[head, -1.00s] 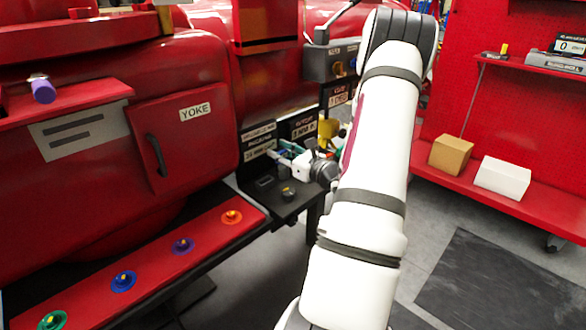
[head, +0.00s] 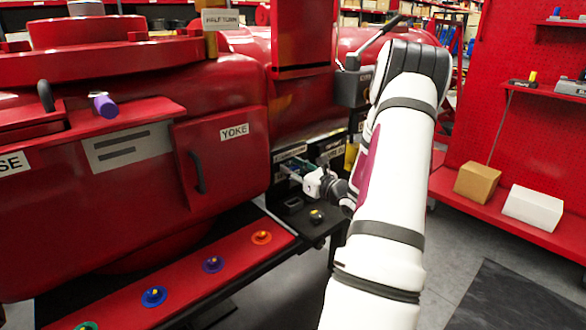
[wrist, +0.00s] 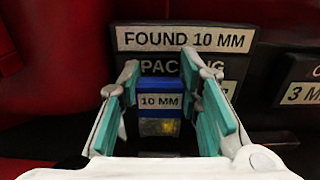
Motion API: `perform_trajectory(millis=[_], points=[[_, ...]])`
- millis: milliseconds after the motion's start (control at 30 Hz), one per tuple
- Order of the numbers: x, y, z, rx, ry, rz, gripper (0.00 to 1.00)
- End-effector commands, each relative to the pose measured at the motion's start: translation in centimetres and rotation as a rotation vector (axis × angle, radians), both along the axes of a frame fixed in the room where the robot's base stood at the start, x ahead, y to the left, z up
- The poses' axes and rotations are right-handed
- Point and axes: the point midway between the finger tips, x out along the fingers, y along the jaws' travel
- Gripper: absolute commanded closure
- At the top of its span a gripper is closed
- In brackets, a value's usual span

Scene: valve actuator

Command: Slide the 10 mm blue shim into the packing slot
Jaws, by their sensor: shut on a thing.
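The blue shim (wrist: 158,86), with a "10 MM" label on its face, is between the teal pads of my gripper (wrist: 160,84) in the wrist view. The gripper is shut on it. The packing slot lies straight ahead, under the plates "FOUND 10 MM" (wrist: 185,39) and "PACKING" (wrist: 160,67). The shim and the fingers hide the opening, so I cannot tell how far in the shim is. In the head view my gripper (head: 296,174) is at the dark recess beside the red machine. The shim is too small to make out there.
A black shelf (head: 296,222) with a dark knob (head: 316,216) lies below the gripper. The yoke door (head: 222,160) is to the left. A red ledge (head: 185,280) with several coloured knobs runs along the front. A "3 M" plate (wrist: 303,93) is on the right.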

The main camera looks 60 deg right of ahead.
Motion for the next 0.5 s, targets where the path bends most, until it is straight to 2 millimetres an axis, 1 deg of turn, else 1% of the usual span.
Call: perform_trajectory(millis=[33,300,500], points=[[0.0,0.0,-0.6,0.0,-0.001,0.0,1.0],[0.0,0.0,-3.0,-0.001,0.0,0.001,1.0],[0.0,0.0,-4.4,-0.001,-0.001,0.001,1.0]])
